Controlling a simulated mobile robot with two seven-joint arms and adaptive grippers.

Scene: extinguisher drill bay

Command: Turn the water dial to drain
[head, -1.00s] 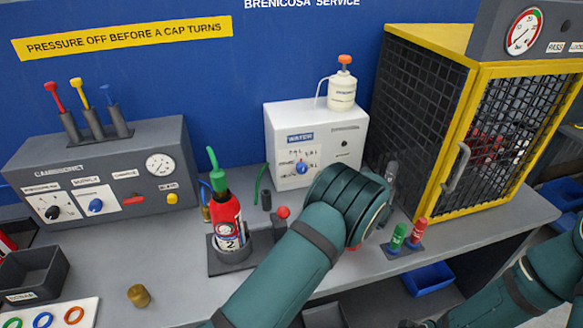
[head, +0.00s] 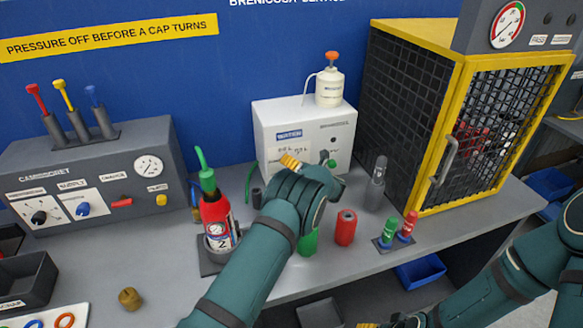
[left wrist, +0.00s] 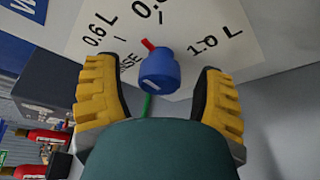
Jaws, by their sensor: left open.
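The water dial (left wrist: 160,70) is a blue knob with a red pointer on a white printed face in the left wrist view. The pointer leans up and left, between the "0.6 L" mark and the partly cut-off mark at the top. My left gripper (head: 290,162) is open, its yellow fingers on either side of the dial with gaps. In the head view it is in front of the white water box (head: 335,125) and hides the dial. No drain mark is readable. My right gripper (head: 368,325) barely shows at the bottom edge; its jaws are cut off.
A red extinguisher (head: 217,215) stands in a holder left of my left arm. A red cylinder (head: 345,228) and a grey-topped fitting (head: 376,185) stand to the right. A white bottle (head: 330,87) is on the box. A yellow-framed cage (head: 450,130) bounds the right.

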